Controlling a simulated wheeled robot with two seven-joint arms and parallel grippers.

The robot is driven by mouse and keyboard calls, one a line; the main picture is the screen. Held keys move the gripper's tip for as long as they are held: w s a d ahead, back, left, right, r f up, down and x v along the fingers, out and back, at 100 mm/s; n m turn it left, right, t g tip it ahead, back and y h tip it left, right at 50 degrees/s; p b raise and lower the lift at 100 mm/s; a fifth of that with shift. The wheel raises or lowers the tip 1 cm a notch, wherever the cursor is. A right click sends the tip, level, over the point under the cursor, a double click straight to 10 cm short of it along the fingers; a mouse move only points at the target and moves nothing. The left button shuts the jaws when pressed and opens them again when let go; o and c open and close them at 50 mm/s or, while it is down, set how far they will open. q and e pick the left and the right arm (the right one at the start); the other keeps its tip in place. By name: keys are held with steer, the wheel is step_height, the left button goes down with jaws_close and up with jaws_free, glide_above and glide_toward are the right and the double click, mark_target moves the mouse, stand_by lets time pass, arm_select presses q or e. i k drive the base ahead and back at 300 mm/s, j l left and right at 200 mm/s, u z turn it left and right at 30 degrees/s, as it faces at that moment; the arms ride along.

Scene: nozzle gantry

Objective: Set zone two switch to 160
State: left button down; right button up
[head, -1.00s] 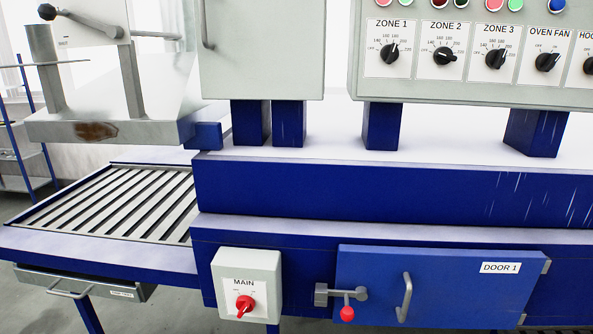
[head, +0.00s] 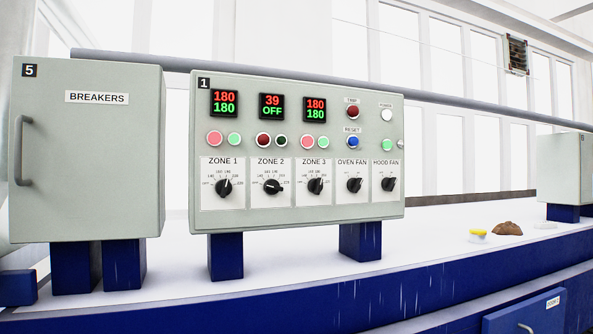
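The zone two switch (head: 273,187) is a black rotary knob on a white plate labelled ZONE 2, on the grey control panel (head: 300,216) marked 1. Its scale is too small to read surely, and I cannot tell its exact setting. The display (head: 272,106) above it reads 39 in red and OFF in green. The zone 1 knob (head: 223,187) and zone 3 knob (head: 316,186) sit on either side, and both of their displays read 180 over 180. Neither of my grippers is in view.
A grey breakers cabinet (head: 90,170) with a handle stands left of the panel. Oven fan (head: 354,185) and hood fan (head: 388,184) knobs are at the panel's right. A yellow-topped item (head: 478,234) and a brown lump (head: 508,228) lie on the white top at right.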

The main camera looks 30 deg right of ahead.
mark_target(272, 187)
steer(key=z, duration=0.45)
steer(key=k+z, duration=0.15)
steer(key=z, duration=0.3)
steer(key=k+j+z, duration=0.1)
steer(key=z, duration=0.35)
steer(key=k+l+z, duration=0.1)
steer(key=z, duration=0.35)
steer(key=k, duration=0.1)
